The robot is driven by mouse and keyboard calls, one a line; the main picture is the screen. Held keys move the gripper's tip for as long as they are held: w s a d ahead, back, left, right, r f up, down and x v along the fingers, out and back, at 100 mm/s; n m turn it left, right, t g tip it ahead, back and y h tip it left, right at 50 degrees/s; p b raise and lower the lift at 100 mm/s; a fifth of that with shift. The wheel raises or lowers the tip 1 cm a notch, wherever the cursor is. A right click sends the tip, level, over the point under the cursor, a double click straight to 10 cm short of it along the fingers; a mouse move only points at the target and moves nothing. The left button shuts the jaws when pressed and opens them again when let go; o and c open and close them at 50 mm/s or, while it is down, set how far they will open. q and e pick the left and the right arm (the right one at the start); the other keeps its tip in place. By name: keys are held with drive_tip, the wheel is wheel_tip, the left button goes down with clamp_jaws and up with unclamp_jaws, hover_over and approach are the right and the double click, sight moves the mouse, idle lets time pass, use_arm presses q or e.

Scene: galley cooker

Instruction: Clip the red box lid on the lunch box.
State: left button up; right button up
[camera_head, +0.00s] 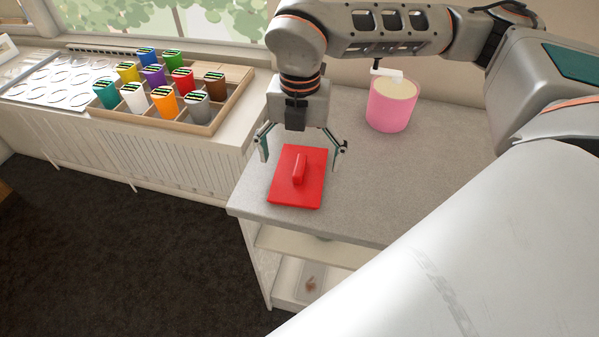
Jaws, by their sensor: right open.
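The red box lid (284,189) is a flat red rectangle with a raised red handle (299,168) across its middle. It appears to lie flat on the grey worktop near the front left corner. My right gripper (302,152) is open, pointing down, with its fingers spread to either side of the lid's back part. It is empty, and I cannot tell its exact height above the lid. A clear container (312,277) with something brown inside stands on the shelf under the worktop; it may be the lunch box. My left gripper is out of view.
A pink tub (391,104) with pale contents and a white handle-like piece above it stands behind and right of the lid. A wooden tray (209,129) of several coloured cups sits on the left ledge. The worktop (385,180) right of the lid is clear.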

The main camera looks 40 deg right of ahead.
drive_tip(key=shift+f, duration=1.25)
drive_tip(key=c, duration=1.1)
drive_tip(key=shift+w+r, duration=0.1)
drive_tip(key=shift+r, duration=0.05)
